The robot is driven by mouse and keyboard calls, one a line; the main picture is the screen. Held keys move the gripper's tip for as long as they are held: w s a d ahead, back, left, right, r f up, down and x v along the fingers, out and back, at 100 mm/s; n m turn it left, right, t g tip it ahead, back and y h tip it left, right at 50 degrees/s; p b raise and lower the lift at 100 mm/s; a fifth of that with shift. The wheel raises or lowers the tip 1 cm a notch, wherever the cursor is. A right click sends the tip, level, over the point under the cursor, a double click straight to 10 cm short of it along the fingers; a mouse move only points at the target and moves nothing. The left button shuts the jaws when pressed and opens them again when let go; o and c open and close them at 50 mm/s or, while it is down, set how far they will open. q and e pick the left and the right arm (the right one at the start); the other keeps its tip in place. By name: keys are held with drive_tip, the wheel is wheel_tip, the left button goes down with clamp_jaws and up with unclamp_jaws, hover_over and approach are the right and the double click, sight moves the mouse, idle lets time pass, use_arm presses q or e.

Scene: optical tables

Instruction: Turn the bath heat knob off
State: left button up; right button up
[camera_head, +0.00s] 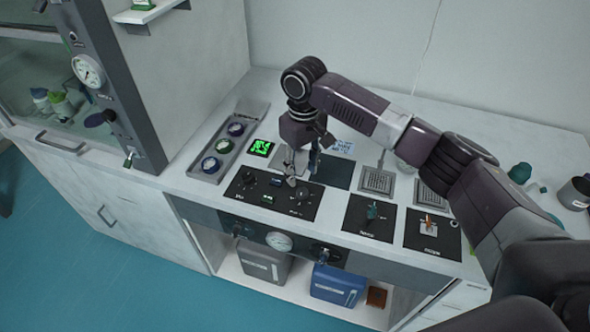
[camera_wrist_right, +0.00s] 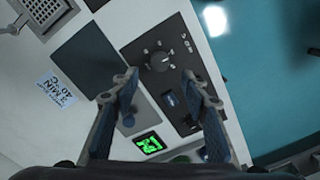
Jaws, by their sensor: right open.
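A black control panel (camera_head: 238,200) lies on the bench top with a dark knob at its left (camera_head: 248,178) and another at its right (camera_head: 303,193). Small displays sit between them. The labels are too small to read, so I cannot tell which knob is bath heat. My right gripper (camera_head: 293,178) is open above the panel's right part, close to the right knob. In the right wrist view, one round black knob (camera_wrist_right: 158,60) with a light pointer mark shows beyond and between the open fingertips (camera_wrist_right: 157,82), apparently untouched. My left gripper is out of view.
A tray with round dials (camera_head: 222,145) and a green-lit display (camera_head: 262,148) lie left of the gripper. Two more black panels (camera_head: 370,218) (camera_head: 432,234) with handles are to the right. A gauge (camera_head: 279,241) is on the bench front. A blue container (camera_head: 337,285) stands below.

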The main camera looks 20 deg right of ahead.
sight(302, 190)
drive_tip(key=shift+w, duration=0.3)
drive_tip(key=shift+f, duration=0.3)
drive_tip(key=f, duration=0.2)
drive_tip(key=s+f+p, duration=0.1)
drive_tip(key=f, duration=0.1)
drive_tip(key=shift+s+f, duration=0.1)
drive_tip(key=shift+f, duration=0.25)
drive_tip(key=shift+w+f+p, duration=0.2)
drive_tip(key=shift+f+p, duration=0.1)
drive_tip(key=shift+f, duration=0.6)
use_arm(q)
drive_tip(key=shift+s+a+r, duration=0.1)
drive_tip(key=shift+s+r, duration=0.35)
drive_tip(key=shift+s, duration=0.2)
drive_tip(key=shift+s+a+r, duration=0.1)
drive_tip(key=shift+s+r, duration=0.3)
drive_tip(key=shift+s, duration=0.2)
use_arm(e)
clamp_jaws()
